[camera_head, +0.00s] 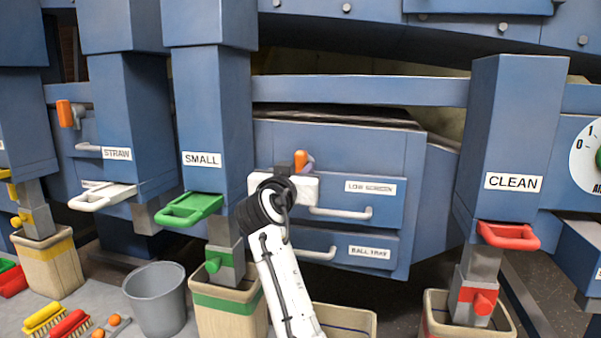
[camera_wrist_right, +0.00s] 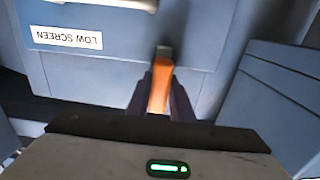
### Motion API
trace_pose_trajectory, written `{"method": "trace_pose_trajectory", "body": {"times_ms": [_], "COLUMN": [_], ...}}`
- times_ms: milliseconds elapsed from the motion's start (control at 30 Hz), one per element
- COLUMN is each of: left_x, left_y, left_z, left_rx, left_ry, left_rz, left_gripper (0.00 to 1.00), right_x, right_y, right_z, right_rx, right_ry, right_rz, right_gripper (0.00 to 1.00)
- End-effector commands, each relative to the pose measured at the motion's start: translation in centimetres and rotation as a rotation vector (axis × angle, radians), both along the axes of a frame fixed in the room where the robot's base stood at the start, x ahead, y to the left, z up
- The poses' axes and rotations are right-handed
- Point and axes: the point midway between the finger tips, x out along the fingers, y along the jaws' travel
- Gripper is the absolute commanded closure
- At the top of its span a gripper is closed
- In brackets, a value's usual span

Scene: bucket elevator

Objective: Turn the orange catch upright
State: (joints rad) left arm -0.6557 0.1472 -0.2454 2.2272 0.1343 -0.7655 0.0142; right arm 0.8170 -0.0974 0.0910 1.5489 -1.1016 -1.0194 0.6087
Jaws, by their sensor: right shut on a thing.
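The orange catch (camera_head: 303,158) sits at the upper left of the LOW SCREEN drawer front (camera_head: 385,205). My right gripper (camera_head: 299,167) is at the catch and hides its lower part in the head view. In the right wrist view the orange catch (camera_wrist_right: 159,88) lies between the two dark fingers of my right gripper (camera_wrist_right: 160,92), which are shut on it. What shows of the catch in the head view points up, leaning a little; its exact angle is hard to tell. My left gripper is not in view.
A second orange catch (camera_head: 65,113) is at the far left, near the STRAW spout (camera_head: 120,110). The BALL TRAY drawer (camera_head: 375,252) is below LOW SCREEN. The SMALL spout (camera_head: 212,120) with its green slide (camera_head: 190,208) stands close left of my right arm. A grey bucket (camera_head: 157,300) stands on the floor.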

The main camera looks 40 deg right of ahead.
Motion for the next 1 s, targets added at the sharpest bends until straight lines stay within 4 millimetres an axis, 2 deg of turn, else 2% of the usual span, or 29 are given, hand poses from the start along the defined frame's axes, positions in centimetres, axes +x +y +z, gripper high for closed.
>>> {"method": "trace_pose_trajectory", "body": {"times_ms": [267,300,400,767,1000], "left_x": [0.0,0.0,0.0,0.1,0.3], "left_y": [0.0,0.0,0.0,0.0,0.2], "left_z": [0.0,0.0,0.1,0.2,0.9], "left_rx": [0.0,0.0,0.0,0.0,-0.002], "left_ry": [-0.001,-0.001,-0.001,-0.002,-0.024], "left_rz": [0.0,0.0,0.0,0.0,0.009], "left_gripper": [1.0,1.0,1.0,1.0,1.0], "right_x": [0.0,0.0,0.0,-0.3,-2.9], "right_y": [0.1,0.1,0.1,0.5,3.7], "right_z": [0.0,0.0,0.0,0.0,0.0], "right_rx": [0.006,0.005,0.005,0.003,0.005], "right_ry": [-0.004,-0.005,-0.004,-0.003,-0.002], "right_rz": [0.001,0.002,0.001,0.003,0.005], "right_gripper": [1.0,0.75,0.61,0.61,0.61]}}
